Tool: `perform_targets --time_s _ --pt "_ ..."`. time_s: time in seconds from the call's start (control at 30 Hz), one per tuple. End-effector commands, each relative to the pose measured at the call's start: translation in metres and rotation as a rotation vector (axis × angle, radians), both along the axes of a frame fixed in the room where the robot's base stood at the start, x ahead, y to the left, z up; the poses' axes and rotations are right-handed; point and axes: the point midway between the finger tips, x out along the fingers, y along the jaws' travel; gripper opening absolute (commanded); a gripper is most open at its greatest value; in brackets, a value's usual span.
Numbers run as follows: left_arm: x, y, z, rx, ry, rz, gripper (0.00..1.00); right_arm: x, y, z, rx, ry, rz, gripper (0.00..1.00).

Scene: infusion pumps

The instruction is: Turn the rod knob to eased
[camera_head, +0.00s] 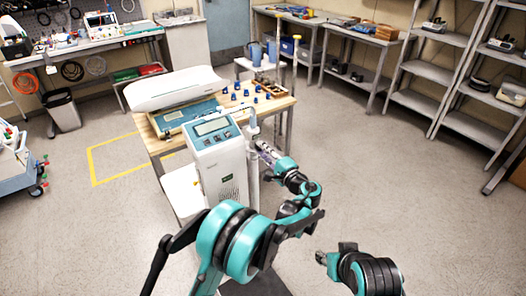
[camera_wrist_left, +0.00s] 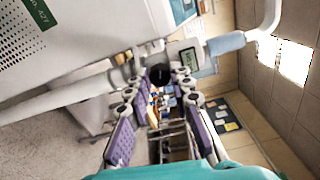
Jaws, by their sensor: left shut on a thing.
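The white pump (camera_head: 213,150) with a display and blue keypad stands in the middle of the head view; its grilled side (camera_wrist_left: 60,40) fills the upper left of the wrist view. A white upright rod (camera_head: 253,165) stands at its right side and crosses the wrist view (camera_wrist_left: 65,95) as a slanting bar. A round black knob (camera_wrist_left: 160,74) sits at the rod. My left gripper (camera_head: 264,150) is at the rod, its purple-padded fingers (camera_wrist_left: 159,85) shut on the knob. The knob is hidden in the head view. My right gripper (camera_head: 321,257) is low at right, away from the pump, its jaws unclear.
A wooden table (camera_head: 160,146) behind the pump carries a white tray-like scale (camera_head: 176,88) and several small blue items. Metal shelves (camera_head: 455,75) stand at the right, a workbench (camera_head: 90,45) at the back left. The floor right of the pump is clear.

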Motion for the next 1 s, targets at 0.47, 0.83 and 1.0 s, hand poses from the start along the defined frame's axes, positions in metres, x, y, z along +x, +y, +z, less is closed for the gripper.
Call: perform_targets --time_s 0.47,0.83,1.0 --pt "0.0009 0.001 0.0008 -0.237 -0.161 0.001 0.0 0.0 0.0 0.0009 0.0 0.0 0.0 0.4" --pt "0.001 0.001 0.0008 -0.279 -0.19 0.0 0.0 0.0 0.0 0.001 0.0 0.0 0.0 0.4" --pt "0.001 0.001 0.0008 -0.279 -0.19 0.001 0.0 0.0 0.0 0.001 0.0 0.0 0.0 0.4"
